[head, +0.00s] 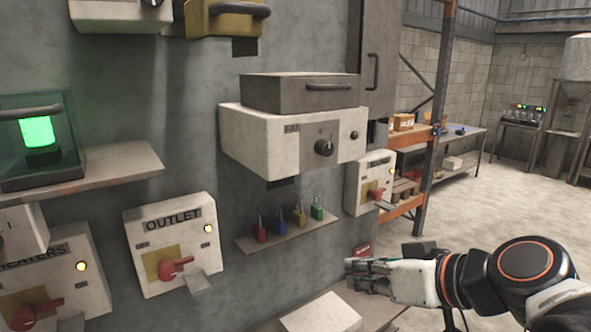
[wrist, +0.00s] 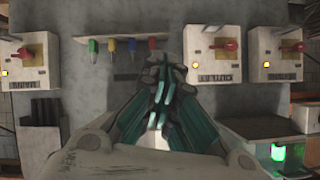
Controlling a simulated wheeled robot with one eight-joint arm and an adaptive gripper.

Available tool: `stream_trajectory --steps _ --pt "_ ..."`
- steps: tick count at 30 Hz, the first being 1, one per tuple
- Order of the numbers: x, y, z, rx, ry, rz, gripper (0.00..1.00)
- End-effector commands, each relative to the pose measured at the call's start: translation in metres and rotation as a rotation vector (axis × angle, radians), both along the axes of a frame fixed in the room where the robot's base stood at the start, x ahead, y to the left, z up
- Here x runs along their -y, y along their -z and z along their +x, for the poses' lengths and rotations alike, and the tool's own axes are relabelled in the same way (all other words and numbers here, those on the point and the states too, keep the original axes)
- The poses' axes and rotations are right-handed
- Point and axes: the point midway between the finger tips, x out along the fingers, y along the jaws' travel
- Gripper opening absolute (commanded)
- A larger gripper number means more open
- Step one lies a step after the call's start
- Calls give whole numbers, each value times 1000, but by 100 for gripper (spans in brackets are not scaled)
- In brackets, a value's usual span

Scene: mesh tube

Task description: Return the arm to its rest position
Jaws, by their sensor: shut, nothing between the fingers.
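My gripper (head: 366,272) shows at the lower right of the head view, at the end of my white and black arm. It points left toward the grey wall, below the small shelf of padlocks. In the wrist view my gripper (wrist: 163,85) fills the middle, its teal-sided fingers closed together. Nothing shows between the fingertips. I cannot tell from the head view how far the fingertips are from the wall.
Padlocks in red, blue, yellow and green stand on a wall shelf (head: 288,236). The OUTLET switch box (head: 172,243) and a white box with a knob (head: 290,138) are on the wall. A white block (head: 325,314) lies below. Concrete floor (head: 500,190) is open at right.

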Motion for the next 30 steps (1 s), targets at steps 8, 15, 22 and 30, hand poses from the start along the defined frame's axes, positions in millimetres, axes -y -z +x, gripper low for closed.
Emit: stream_trajectory --steps 8,15,22,30 --pt "45 161 -46 -279 240 -208 0" --pt "84 211 -63 -336 425 -313 0" --pt "91 214 -65 -339 460 -329 0" --pt "91 214 -64 -339 460 -329 0"
